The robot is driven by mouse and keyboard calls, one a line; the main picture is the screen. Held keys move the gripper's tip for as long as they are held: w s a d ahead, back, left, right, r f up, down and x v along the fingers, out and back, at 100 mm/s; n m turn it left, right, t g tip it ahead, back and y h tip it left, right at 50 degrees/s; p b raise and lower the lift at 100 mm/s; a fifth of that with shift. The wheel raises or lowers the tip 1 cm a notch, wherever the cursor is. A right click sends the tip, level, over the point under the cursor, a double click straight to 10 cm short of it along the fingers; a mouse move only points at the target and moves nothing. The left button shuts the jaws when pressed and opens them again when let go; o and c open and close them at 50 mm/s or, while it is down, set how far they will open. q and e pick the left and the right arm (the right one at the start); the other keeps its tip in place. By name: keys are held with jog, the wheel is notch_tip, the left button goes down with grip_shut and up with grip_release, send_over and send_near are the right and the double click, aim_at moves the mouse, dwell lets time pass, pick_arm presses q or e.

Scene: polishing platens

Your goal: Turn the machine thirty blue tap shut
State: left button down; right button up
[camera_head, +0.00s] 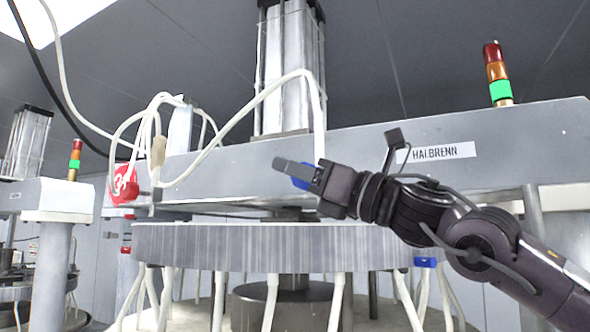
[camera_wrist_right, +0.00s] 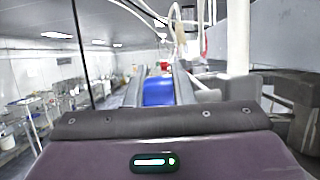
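A blue tap (camera_head: 301,183) shows at the front edge of the machine's grey beam, partly hidden by my right gripper (camera_head: 284,166). In the right wrist view the blue tap (camera_wrist_right: 158,92) fills the space between the two fingers of my right gripper (camera_wrist_right: 159,80), and I see no gap on either side. The gripper looks shut on it. My right arm reaches in from the lower right. The tap's pipe and the far end of its handle are hidden. No number thirty is legible. My left gripper is in neither view.
A round grey platen (camera_head: 250,246) sits under the beam, with pale hoses below. The beam carries a HALBRENN label (camera_head: 437,153). Another blue fitting (camera_head: 425,262) is below my arm.

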grip_shut()
jog(key=shift+r+h+p, duration=0.2)
jog(key=shift+h+p, duration=0.3)
jog(key=shift+p, duration=0.2)
jog(key=shift+h+p, duration=0.5)
jog(key=shift+p, duration=0.25)
jog(key=shift+f+g, duration=0.15)
jog(key=shift+g, duration=0.35)
jog(key=shift+a+f+g+h+p, duration=0.1)
jog(key=shift+f+g+h, duration=0.15)
jog(key=shift+h, duration=0.5)
jog(key=shift+f+g+h+p, duration=0.1)
jog(key=shift+g+h, duration=0.1)
jog(key=shift+h, duration=0.5)
jog(key=shift+a+f+g+h+p, duration=0.1)
jog(key=shift+f+g+h, duration=0.15)
jog(key=shift+h, duration=0.5)
jog(key=o, duration=0.9)
grip_release()
jog(key=shift+w, duration=0.1)
jog(key=shift+d, duration=0.1)
